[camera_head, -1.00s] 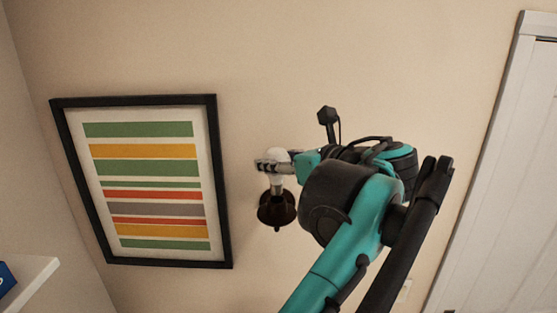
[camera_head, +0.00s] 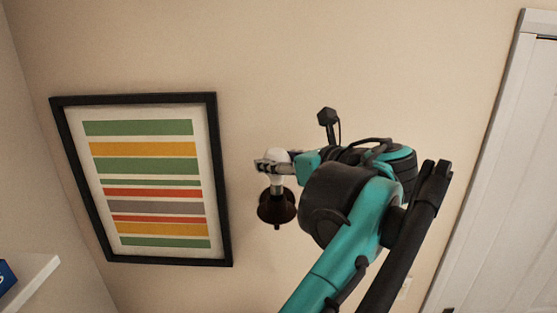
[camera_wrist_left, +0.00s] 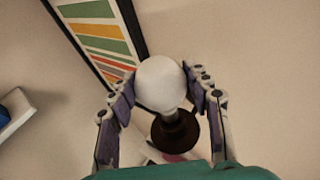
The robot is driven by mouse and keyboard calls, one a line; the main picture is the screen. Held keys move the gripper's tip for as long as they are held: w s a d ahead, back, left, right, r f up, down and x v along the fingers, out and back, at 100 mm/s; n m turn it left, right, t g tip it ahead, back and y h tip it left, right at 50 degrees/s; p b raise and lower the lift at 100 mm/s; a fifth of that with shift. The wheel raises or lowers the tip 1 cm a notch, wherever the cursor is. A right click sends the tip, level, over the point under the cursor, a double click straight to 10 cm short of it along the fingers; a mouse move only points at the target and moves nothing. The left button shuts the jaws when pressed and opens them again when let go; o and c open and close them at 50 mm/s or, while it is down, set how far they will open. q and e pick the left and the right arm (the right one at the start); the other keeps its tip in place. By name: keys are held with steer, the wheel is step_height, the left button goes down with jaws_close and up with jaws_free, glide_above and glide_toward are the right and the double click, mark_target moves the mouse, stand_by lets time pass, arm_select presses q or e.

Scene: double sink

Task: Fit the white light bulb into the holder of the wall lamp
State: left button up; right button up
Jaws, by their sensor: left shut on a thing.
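The white light bulb (camera_head: 277,156) is upright between the fingers of my left gripper (camera_head: 272,165), which is shut on it. The dark brown wall lamp (camera_head: 277,208) is on the wall directly below the bulb. The bulb's lower end meets the top of the lamp's holder in the head view; I cannot tell how deep it sits. In the left wrist view the bulb (camera_wrist_left: 161,83) shows between both fingers, with the lamp (camera_wrist_left: 176,135) behind and below it. My right gripper is not in view.
A black-framed striped picture (camera_head: 225,180) hangs on the wall left of the lamp. A white door (camera_head: 500,190) is at the right. A white shelf (camera_head: 35,278) with a blue thing on it (camera_head: 5,276) is at lower left. The wall above the bulb is clear.

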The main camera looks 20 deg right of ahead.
mark_target(283, 177)
arm_select(q)
steer(key=shift+f+b, duration=1)
steer(key=shift+f, duration=0.75)
steer(key=o, duration=0.9)
steer(key=shift+o, duration=0.2)
steer(key=v, duration=1.2)
